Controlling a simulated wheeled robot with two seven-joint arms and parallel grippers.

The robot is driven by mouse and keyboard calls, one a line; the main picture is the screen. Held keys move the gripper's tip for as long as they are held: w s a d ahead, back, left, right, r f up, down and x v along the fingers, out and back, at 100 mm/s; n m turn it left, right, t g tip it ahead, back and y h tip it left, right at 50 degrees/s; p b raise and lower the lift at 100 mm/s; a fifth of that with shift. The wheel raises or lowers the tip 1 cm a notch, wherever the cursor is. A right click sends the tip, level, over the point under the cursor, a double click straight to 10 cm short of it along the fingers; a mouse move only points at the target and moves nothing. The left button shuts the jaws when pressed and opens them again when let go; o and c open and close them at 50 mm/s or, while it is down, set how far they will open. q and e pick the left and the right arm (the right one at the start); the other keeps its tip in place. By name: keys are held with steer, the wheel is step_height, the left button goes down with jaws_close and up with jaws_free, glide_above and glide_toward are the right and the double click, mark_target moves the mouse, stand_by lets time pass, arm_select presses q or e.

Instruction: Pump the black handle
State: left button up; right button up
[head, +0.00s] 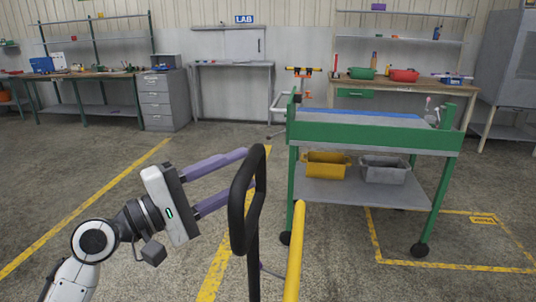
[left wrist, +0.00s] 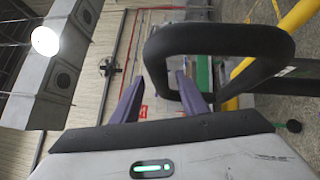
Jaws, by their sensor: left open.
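The black handle (head: 236,205) is an upright loop on a dark post in the middle foreground of the head view. It also fills the upper middle of the left wrist view (left wrist: 222,40). My left gripper (head: 238,173) is open, with its two purple fingers pointing right towards the handle. In the left wrist view the near end of the loop shows between the fingers (left wrist: 162,76), one finger seen outside the loop and one through its opening. I see no clear contact. The fingers are not closed on it. My right gripper is not in view.
A yellow pole (head: 295,255) stands just right of the handle. Behind it is a green wheeled cart (head: 375,135) with a yellow bin (head: 326,165) and a grey bin (head: 385,172). Workbenches line the back wall. The floor at left is clear.

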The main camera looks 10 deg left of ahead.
mark_target(258, 162)
arm_select(q)
steer(key=p+x, duration=0.1)
steer(key=x, duration=0.6)
steer(key=shift+w+d, duration=0.1)
jaws_close()
